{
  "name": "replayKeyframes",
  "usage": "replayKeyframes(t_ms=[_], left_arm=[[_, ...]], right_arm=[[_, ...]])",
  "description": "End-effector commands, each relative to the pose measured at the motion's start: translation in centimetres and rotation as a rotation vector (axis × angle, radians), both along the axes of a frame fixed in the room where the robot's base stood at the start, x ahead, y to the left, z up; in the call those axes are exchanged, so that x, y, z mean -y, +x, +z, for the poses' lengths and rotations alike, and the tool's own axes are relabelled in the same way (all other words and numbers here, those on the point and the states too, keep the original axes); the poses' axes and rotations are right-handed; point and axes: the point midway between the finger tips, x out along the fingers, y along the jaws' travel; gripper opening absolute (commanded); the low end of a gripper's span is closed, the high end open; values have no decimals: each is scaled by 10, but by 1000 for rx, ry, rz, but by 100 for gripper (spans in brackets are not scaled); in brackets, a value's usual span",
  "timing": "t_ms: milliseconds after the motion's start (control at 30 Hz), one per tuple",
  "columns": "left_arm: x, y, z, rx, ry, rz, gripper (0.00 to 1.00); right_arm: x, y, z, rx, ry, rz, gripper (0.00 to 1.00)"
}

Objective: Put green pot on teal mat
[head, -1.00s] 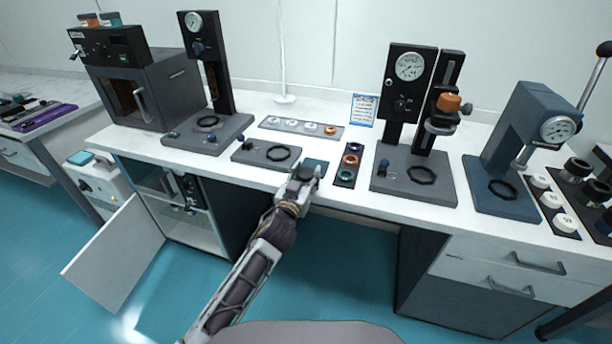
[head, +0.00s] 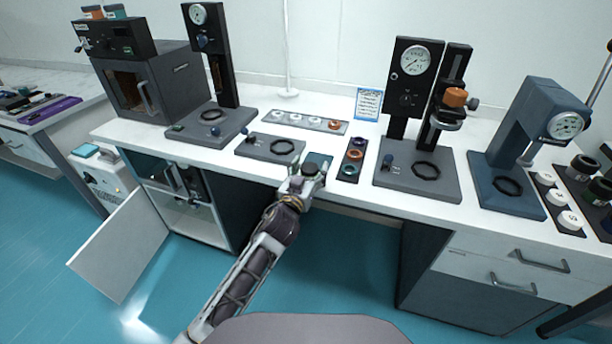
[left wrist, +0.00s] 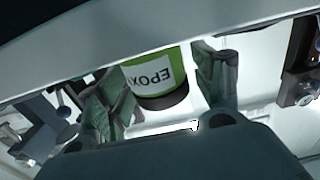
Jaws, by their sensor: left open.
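The green pot (left wrist: 158,80) has a white EPOXY label and a dark lid, and appears upside down in the left wrist view. It stands between the two fingers of my left gripper (head: 308,170), which are open with a small gap beside the pot. In the head view the gripper is over the front edge of the bench and largely hides the pot. The teal mat (head: 320,156) shows only in part behind the gripper; whether the pot rests fully on it is hard to see. My right gripper is not in view.
A dark tray of coloured rings (head: 352,160) lies just right of the mat. A dark plate with a ring (head: 270,148) lies to the left, and a strip of discs (head: 305,121) behind. A gauge press (head: 415,165) stands further right. A cabinet door (head: 118,245) hangs open below.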

Motion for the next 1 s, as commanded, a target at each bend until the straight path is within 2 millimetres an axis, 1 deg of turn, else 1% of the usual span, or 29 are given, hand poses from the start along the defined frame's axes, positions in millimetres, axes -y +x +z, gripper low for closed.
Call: replayKeyframes(t_ms=[167,267,567,1000], left_arm=[[0,0,3,0,0,0,67],[-1,-4,2,-1,0,0,67],[-9,-27,2,-1,-1,1,67],[-20,-64,2,-1,-1,0,67]], right_arm=[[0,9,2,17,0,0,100],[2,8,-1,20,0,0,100],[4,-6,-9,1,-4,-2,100],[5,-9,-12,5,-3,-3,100]])
